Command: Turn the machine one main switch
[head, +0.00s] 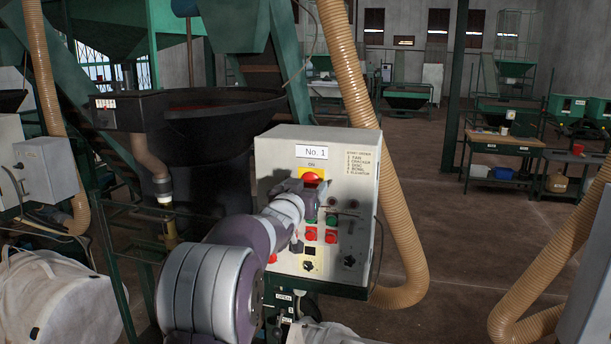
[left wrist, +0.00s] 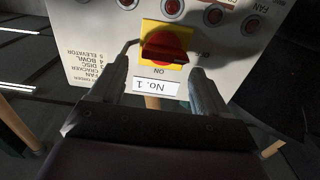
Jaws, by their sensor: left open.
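The machine one main switch is a red rotary knob on a yellow plate (head: 312,177), near the top of the grey control box marked "No. 1" (head: 275,160). In the left wrist view the switch (left wrist: 165,47) appears upside down, with "ON" printed beside it and its handle lying roughly crosswise. My left gripper (head: 306,188) is in front of the box, at the switch. In the left wrist view its open fingers (left wrist: 160,62) stand on either side of the switch. I cannot tell whether they touch it. My left arm hides part of the panel. My right gripper is not in view.
Green and red buttons (head: 331,236) and a lower black selector (head: 308,266) sit below the switch. A tan corrugated hose (head: 359,80) hangs close behind the box on the right. A black hopper (head: 215,120) stands at left. Open floor lies to the right.

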